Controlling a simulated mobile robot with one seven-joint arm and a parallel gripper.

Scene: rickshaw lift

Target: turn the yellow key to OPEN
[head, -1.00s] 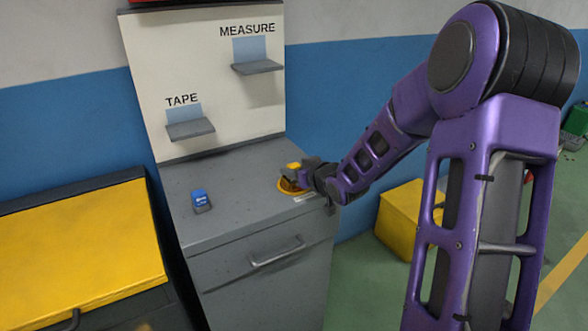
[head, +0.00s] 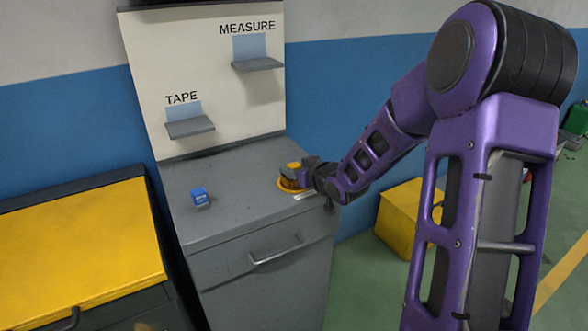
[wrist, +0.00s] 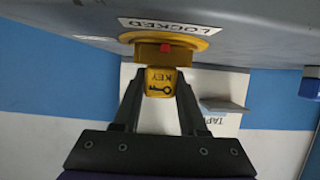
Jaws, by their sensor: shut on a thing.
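The yellow key (wrist: 160,82) shows in the wrist view as a block marked KEY with a key symbol. It stands on a yellow round base (wrist: 203,43), which has a red mark beside the key and a white LOCKED label (wrist: 171,25) next to it. My gripper (wrist: 160,88) is shut on the key, one finger on each side. In the head view the key (head: 293,167) is on the right of the grey cabinet top (head: 240,190). My gripper (head: 307,176) reaches it from the right and hides part of it. An OPEN label cannot be made out.
A small blue block (head: 200,197) stands on the left of the cabinet top. A white back panel (head: 210,70) carries a TAPE shelf (head: 190,128) and a MEASURE shelf (head: 258,66). A yellow-lidded chest (head: 80,245) stands left; a yellow box (head: 403,218) is on the floor right.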

